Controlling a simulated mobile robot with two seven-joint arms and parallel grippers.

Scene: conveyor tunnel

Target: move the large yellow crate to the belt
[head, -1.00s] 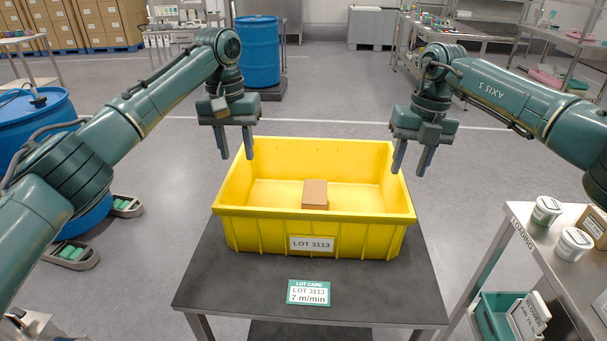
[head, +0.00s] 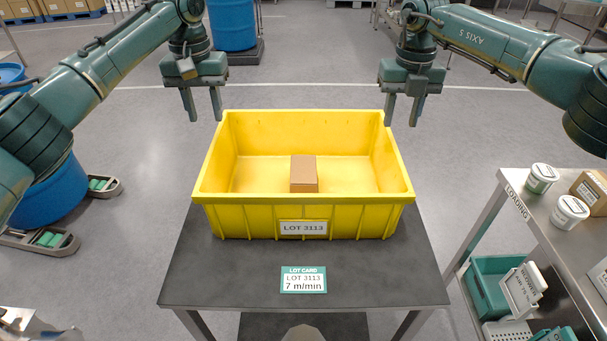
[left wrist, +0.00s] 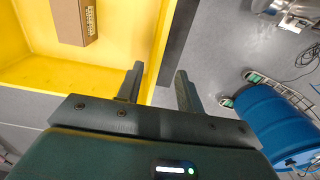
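The large yellow crate (head: 250,218) stands upright on a dark table, with a "LOT 3113" label on its front. One brown box (head: 304,174) sits inside it. My left gripper (head: 203,104) is open and empty, above the crate's left side near the far left corner. In the left wrist view my open fingers (left wrist: 158,88) are over the crate's side wall, and the crate (left wrist: 110,30) and box (left wrist: 75,18) show at the upper left. My right gripper (head: 403,109) is open and empty near the far right corner. The belt is not clearly in view.
The dark table (head: 220,275) carries a lot card (head: 303,280) reading "7 m/min". A metal bench (head: 535,205) with white tubs stands at right, a teal bin (head: 490,285) below it. Blue drums (head: 232,25) stand behind and at left.

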